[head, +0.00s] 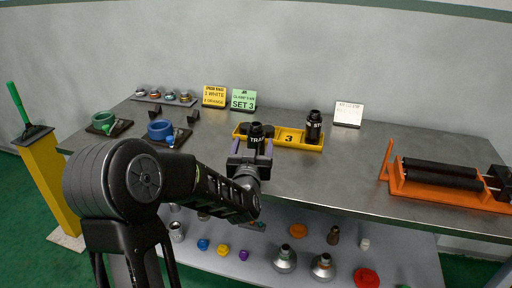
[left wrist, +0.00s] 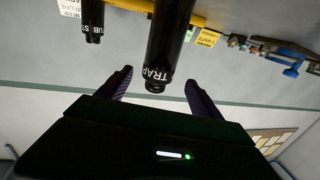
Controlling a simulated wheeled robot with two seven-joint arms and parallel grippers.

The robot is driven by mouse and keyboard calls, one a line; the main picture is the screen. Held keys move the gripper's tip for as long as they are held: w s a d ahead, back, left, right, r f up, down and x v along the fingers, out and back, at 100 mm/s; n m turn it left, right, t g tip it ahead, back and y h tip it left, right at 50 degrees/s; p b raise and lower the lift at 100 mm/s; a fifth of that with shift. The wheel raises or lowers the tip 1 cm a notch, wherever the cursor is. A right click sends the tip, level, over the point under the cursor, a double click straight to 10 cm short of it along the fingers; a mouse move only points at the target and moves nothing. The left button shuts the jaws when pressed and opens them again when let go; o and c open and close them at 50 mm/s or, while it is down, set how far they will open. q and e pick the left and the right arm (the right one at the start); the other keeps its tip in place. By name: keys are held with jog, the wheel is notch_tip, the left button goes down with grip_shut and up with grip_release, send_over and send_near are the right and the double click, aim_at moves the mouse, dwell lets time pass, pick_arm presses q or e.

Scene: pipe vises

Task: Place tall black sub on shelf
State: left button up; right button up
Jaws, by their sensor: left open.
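A black cylinder lettered "TRAP…" (head: 256,132) stands upright at the yellow tray (head: 243,137) on the bench. In the left wrist view this cylinder (left wrist: 167,45) appears upside down, its narrow end near the fingertips. My left gripper (head: 250,152) is open, its purple-lined fingers either side of the cylinder's line; I cannot tell whether they touch it. A second black cylinder lettered "SUB ST…" (head: 313,127) stands at the tray's right end and also shows in the left wrist view (left wrist: 93,22). The lower grey shelf (head: 400,257) runs under the bench. My right gripper is out of view.
Two metal flasks (head: 284,259), an orange disc (head: 299,231) and several small coloured parts stand on the shelf. An orange roller stand (head: 405,186) is at the bench's right. Blue (head: 160,130) and green (head: 104,122) vises stand left.

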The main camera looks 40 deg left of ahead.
aim_at(255, 138)
pick_arm(q)
jog(key=shift+w+a, duration=0.1)
jog(key=shift+w, duration=0.1)
jog(key=x, duration=0.5)
jog(key=shift+w+r+p, duration=0.1)
jog(key=shift+p, duration=0.25)
dwell(0.4)
grip_shut()
dwell(0.7)
jog(key=shift+r, duration=0.1)
